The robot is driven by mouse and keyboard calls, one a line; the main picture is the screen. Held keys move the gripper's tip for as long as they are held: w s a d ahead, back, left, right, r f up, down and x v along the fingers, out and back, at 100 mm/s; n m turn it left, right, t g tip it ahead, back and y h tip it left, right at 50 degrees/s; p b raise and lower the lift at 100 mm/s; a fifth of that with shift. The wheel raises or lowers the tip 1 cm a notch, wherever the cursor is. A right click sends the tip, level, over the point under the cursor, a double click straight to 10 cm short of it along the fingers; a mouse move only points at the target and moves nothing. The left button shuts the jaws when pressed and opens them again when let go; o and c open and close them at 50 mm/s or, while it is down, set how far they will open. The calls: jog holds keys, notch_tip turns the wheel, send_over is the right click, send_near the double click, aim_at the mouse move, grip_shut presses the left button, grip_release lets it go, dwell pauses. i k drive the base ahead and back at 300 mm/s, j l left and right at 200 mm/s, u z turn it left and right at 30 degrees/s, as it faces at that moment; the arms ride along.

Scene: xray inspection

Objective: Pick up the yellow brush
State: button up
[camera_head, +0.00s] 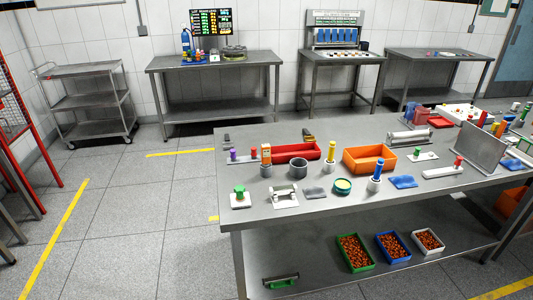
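No thing is clear enough to be named the yellow brush with certainty. A small upright yellow-handled item (331,150) stands in a pale round base on the near metal table (270,225), between the red tray and the orange bin. A small dark and yellow item (308,134) lies at the table's back edge, behind the red tray (292,153); its shape is too small to tell. My gripper is not in view.
The orange bin (370,158), a grey cup (298,168), a blue-handled upright item (377,168) and a green-knobbed piece (240,194) crowd the table. A metal panel (470,146) stands right. A cart (92,100) and benches line the wall. Floor (150,200) on the left is clear.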

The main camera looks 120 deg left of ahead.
aim_at(332, 145)
jog(key=u, duration=1.55)
jog(key=j+u, duration=0.1)
jog(key=u, duration=0.9)
jog(key=i+j+u, duration=0.1)
jog(key=u, duration=0.4)
jog(key=i+j+u, duration=0.15)
jog(key=i+j, duration=0.25)
jog(key=z, duration=4.2)
jog(key=u, duration=0.5)
